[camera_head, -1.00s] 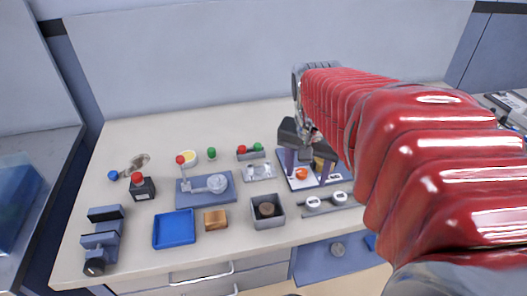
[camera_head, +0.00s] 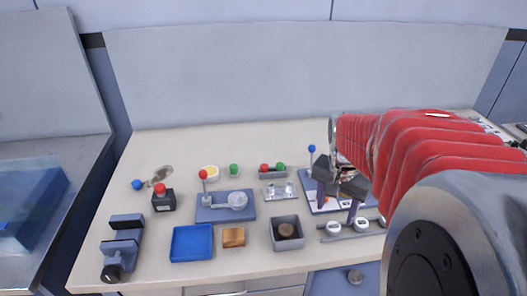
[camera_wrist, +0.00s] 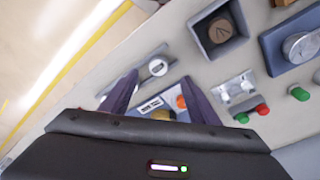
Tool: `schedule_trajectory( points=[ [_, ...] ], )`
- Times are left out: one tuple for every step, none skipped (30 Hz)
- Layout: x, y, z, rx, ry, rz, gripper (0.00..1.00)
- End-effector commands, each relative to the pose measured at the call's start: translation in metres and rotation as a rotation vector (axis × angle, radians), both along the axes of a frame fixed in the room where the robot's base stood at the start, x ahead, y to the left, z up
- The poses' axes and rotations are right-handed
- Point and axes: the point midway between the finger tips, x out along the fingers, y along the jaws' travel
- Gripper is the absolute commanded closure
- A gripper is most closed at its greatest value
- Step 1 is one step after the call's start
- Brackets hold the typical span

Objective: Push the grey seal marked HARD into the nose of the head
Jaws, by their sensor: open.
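My gripper (camera_head: 337,208) is open, its two purple fingers spread and pointing down over the blue station with a white plate (camera_head: 318,206) at the right of the bench. In the wrist view the fingers (camera_wrist: 162,98) frame an orange part (camera_wrist: 181,102), a brass-coloured part (camera_wrist: 161,115) and a small label. Two white-faced round pieces (camera_head: 334,227) sit on a grey rail in front of the station; one also shows in the wrist view (camera_wrist: 158,68). Their marks are too small to read. I cannot make out the seal marked HARD or the head's nose for sure.
A grey bin (camera_head: 286,232) with a brown round thing stands left of the rail. Beyond it are a wooden block (camera_head: 234,237), a blue tray (camera_head: 192,243) and a blue lever fixture (camera_head: 226,214). A blue-knobbed lever (camera_head: 311,149) rises near my gripper. The bench's back strip is clear.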

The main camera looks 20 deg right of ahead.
Motion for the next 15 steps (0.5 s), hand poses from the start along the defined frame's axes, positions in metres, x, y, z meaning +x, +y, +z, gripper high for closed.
schedule_trajectory(
  points=[
    [0.0,-0.001,-0.009,0.002,0.003,0.0,0.45],
    [0.0,-0.002,-0.013,0.002,0.003,0.0,0.45],
    [0.001,-0.002,-0.019,0.002,0.003,0.0,0.45],
    [0.001,-0.003,-0.022,0.002,0.003,0.0,0.45],
    [0.001,-0.003,-0.025,0.001,0.002,-0.001,0.45],
    [0.002,-0.004,-0.028,0.0,0.001,-0.001,0.45],
    [0.002,-0.004,-0.03,0.0,0.001,-0.001,0.45],
    [0.002,-0.004,-0.031,0.001,0.0,-0.001,0.45],
    [0.002,-0.004,-0.032,0.0,0.0,-0.001,0.45],
    [0.002,-0.005,-0.032,-0.001,-0.001,-0.001,0.45],
    [0.002,-0.005,-0.032,0.0,-0.001,-0.001,0.45],
    [0.002,-0.005,-0.032,0.0,-0.001,0.0,0.45],
    [0.002,-0.005,-0.032,0.0,-0.001,-0.001,0.45],
    [0.002,-0.004,-0.032,0.0,-0.001,0.0,0.45],
    [0.002,-0.005,-0.032,0.0,-0.001,0.0,0.45]
  ],
)
